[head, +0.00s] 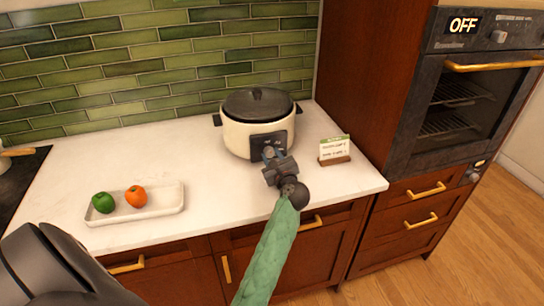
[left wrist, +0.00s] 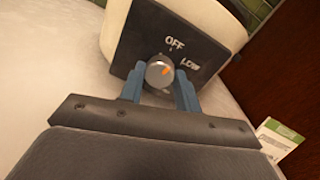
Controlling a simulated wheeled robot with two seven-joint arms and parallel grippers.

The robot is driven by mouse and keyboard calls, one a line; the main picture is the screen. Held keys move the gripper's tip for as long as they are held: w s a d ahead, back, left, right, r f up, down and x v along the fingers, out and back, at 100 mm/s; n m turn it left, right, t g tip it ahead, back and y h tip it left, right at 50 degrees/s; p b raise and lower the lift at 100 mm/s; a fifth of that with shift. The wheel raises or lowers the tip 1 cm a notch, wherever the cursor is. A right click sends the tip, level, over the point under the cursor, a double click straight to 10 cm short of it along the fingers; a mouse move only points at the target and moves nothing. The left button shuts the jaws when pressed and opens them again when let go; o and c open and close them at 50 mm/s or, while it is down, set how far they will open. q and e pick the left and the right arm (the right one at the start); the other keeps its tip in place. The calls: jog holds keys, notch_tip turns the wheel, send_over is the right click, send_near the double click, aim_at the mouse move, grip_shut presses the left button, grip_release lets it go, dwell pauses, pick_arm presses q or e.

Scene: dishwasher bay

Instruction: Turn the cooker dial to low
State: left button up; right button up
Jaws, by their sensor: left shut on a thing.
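The cooker (head: 237,134) is a cream pot with a dark lid, standing on the white counter against the tiled wall. Its black control panel faces me and also shows in the left wrist view (left wrist: 213,50), with the labels OFF and LOW. My left gripper (head: 270,153) is at the panel. In the left wrist view its blue fingers (left wrist: 160,88) are shut on the dial, one on each side. The dial is hidden in the head view. My right gripper is not in view.
A small recipe card on a wooden stand (head: 334,150) stands right of the cooker. A white tray (head: 165,211) with a green and an orange item lies to the left. An oven (head: 465,100) reading OFF is at the right. The counter between tray and cooker is clear.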

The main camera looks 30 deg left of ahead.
pick_arm(q)
jog(key=m+p, duration=0.4)
jog(key=m, duration=0.3)
jog(key=shift+t, duration=0.3)
jog(key=shift+m, duration=0.5)
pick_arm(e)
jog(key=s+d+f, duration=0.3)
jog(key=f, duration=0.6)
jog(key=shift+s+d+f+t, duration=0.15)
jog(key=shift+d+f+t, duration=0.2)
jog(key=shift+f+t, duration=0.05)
pick_arm(q)
jog(key=o, duration=1)
jog(key=shift+c, duration=0.2)
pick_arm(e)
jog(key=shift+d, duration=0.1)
